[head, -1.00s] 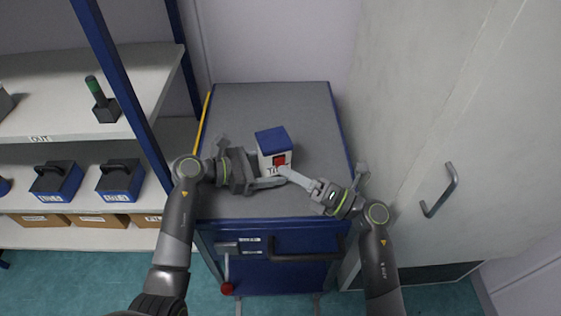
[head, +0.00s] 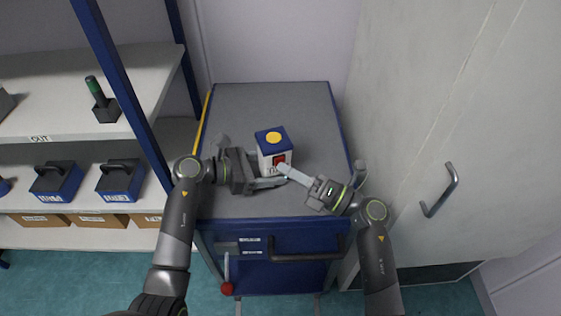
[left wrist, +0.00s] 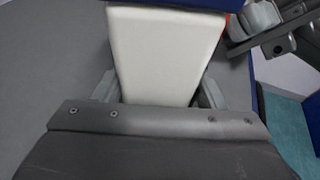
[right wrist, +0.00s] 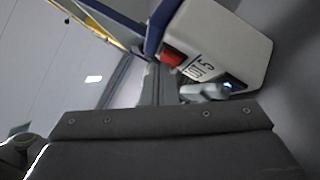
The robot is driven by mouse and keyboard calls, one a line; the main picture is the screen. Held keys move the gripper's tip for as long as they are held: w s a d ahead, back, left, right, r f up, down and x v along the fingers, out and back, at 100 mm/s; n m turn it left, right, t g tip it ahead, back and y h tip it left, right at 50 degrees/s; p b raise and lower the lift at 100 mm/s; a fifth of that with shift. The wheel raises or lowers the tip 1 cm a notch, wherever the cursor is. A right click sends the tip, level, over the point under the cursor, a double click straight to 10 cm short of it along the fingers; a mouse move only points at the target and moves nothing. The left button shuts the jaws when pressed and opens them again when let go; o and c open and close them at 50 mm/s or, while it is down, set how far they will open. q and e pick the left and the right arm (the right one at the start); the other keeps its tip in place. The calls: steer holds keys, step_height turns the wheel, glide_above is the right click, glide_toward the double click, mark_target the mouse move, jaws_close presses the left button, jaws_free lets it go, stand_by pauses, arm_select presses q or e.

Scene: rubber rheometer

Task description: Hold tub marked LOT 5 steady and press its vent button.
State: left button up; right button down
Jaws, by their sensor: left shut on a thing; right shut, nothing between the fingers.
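The tub (head: 265,160) is a white block with a blue lid, standing upright on the grey cabinet top. Its lid has a lit yellow disc (head: 273,137). A red button (head: 279,159) is on its front face; it also shows in the right wrist view (right wrist: 172,58). The label beside it reads LOT 5 in the right wrist view (right wrist: 196,69). My left gripper (head: 262,174) is shut on the tub from the left; its white wall fills the left wrist view (left wrist: 166,55). My right gripper (head: 281,166) is shut and empty, its tips at the button's lower edge; whether they touch is unclear.
The blue cabinet with the grey top (head: 290,105) has free room behind the tub. A tall grey cabinet (head: 420,110) stands on the right. Shelves on the left hold blue boxes with handles (head: 120,180) and a dark stand with a green-topped post (head: 102,102).

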stand_by(0.5)
steer(key=shift+s+d, duration=0.2)
steer(key=shift+s, duration=0.55)
steer(key=shift+s+d, duration=0.25)
steer(key=shift+s, duration=0.55)
steer(key=shift+s+d, duration=0.25)
steer(key=shift+s, duration=0.55)
steer(key=shift+s+d, duration=0.25)
steer(key=shift+s, duration=0.55)
arm_select(q)
steer(key=o, duration=0.8)
steer(key=shift+o, duration=0.2)
